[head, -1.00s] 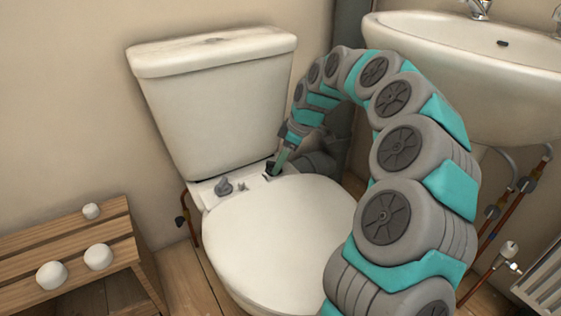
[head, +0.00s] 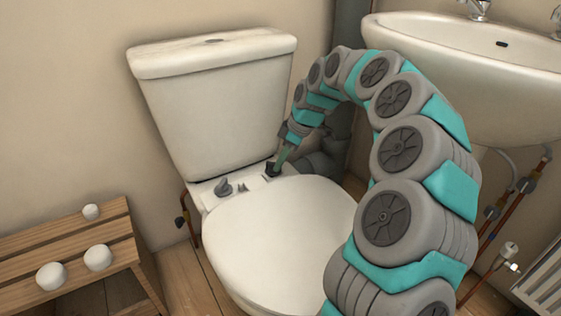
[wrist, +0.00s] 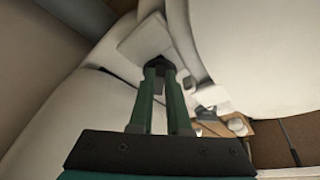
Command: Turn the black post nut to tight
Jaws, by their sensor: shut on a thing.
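The black post nut (head: 271,168) sits on the white ledge behind the toilet seat, at its right end, below the cistern. My gripper (head: 275,166) reaches down to it from above right, and its fingers are shut on it. In the wrist view, the two green fingers of my gripper (wrist: 160,73) meet the dark nut (wrist: 160,62) over a pale square plate. The fingers hide most of the nut, and its thread cannot be seen.
A grey fitting (head: 223,187) stands at the left of the ledge. The closed toilet lid (head: 275,240) lies in front, the cistern (head: 215,105) behind. A grey waste pipe (head: 325,163) and the basin (head: 480,75) are to the right. A wooden bench (head: 70,240) stands left.

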